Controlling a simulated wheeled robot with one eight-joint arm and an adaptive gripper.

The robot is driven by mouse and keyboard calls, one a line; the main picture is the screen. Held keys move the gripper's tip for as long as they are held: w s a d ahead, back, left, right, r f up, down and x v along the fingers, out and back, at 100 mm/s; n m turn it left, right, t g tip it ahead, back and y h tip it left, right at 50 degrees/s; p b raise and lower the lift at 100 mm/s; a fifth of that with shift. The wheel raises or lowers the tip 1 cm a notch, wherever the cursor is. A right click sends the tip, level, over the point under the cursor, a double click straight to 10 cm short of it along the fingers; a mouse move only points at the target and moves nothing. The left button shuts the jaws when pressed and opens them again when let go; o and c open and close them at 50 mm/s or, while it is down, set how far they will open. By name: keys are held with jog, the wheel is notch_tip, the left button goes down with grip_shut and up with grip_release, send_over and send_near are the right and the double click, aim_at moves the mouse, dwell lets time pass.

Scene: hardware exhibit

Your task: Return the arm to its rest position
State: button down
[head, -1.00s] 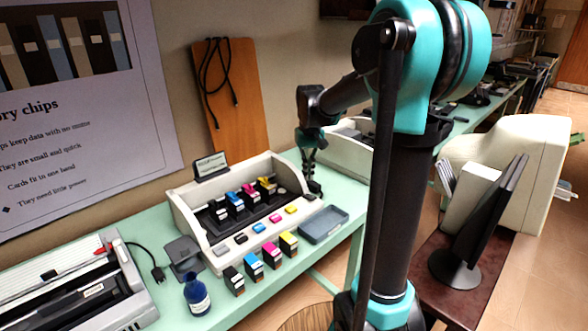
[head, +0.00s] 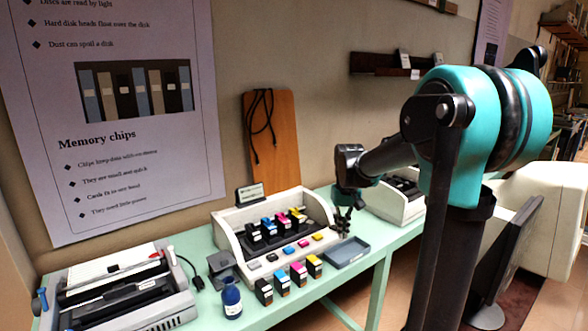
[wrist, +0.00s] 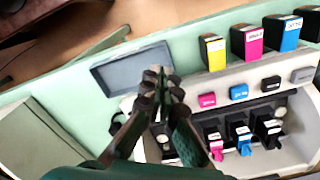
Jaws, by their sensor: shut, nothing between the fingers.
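My gripper (head: 343,218) hangs from my teal and black arm, just above the right end of the beige cartridge holder (head: 222,236). In the wrist view my gripper (wrist: 163,84) has its dark fingers together and holds nothing. The fingers overlap the edge of a grey tray (wrist: 115,76) in that view. The grey tray also shows in the head view (head: 347,252), on the green table to the right of the holder.
Several ink cartridges (head: 289,275) stand along the front of the green table (head: 183,243); others sit in the holder. A dark monitor (head: 511,258) stands at right. A wooden board (head: 273,150) leans on the wall.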

jog(key=s+d+f+t, duration=0.1)
jog(key=s+f+t, duration=0.1)
jog(key=s+f, duration=0.4)
jog(key=s+d+f+m+t, duration=0.1)
jog(key=s+f, duration=0.5)
jog(key=s, duration=0.8)
jog(key=shift+s+d+f+t, duration=0.15)
jog(key=shift+s+d+t, duration=0.3)
jog(key=shift+d, duration=0.35)
